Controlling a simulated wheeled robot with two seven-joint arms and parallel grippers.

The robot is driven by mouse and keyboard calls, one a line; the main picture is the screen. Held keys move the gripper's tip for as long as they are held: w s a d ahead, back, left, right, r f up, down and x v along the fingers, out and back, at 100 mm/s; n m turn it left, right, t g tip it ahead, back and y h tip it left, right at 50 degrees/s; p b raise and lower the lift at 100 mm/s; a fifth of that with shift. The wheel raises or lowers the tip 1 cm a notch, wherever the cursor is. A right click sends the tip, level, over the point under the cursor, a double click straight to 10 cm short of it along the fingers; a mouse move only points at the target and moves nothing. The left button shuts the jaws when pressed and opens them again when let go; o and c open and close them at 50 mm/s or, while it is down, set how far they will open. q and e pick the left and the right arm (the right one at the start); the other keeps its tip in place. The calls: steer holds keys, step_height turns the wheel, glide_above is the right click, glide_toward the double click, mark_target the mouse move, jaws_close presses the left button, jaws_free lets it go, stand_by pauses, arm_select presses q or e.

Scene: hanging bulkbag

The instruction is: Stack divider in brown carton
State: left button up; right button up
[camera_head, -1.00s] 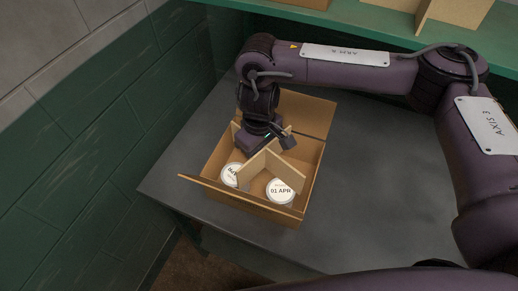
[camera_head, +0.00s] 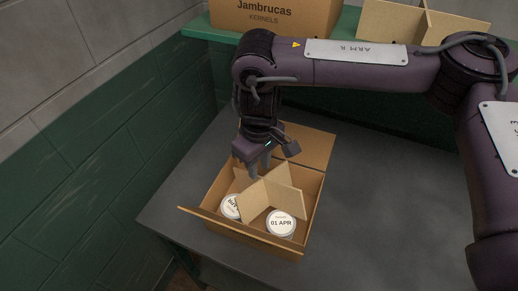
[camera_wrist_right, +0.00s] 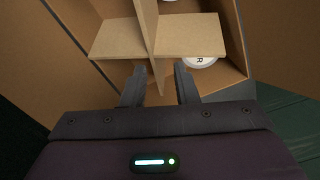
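The brown carton (camera_head: 312,212) stands open on the grey table, with its far flap folded out. A cross-shaped tan cardboard divider (camera_head: 278,190) sits in it, turned at an angle to the walls, its top edges high in the opening. Whether it rests on the floor is hidden. Two round white lids, one (camera_head: 281,223) reading "01 APR" and another (camera_head: 231,206) partly covered, lie in the carton beside the divider. My right gripper (camera_head: 272,160) is open just above the divider. In the right wrist view its fingers (camera_wrist_right: 160,85) stand apart on either side of a divider panel (camera_wrist_right: 147,30).
A green shelf (camera_head: 350,20) runs behind the table. It holds a carton marked "Jambrucas KERNELS" (camera_head: 275,17) and another cardboard divider (camera_head: 390,22). A green and grey block wall (camera_head: 90,140) closes the left side. The table (camera_head: 385,190) right of the carton is bare.

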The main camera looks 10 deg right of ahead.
steer(key=shift+r, duration=2.8)
steer(key=shift+s+f, duration=0.1)
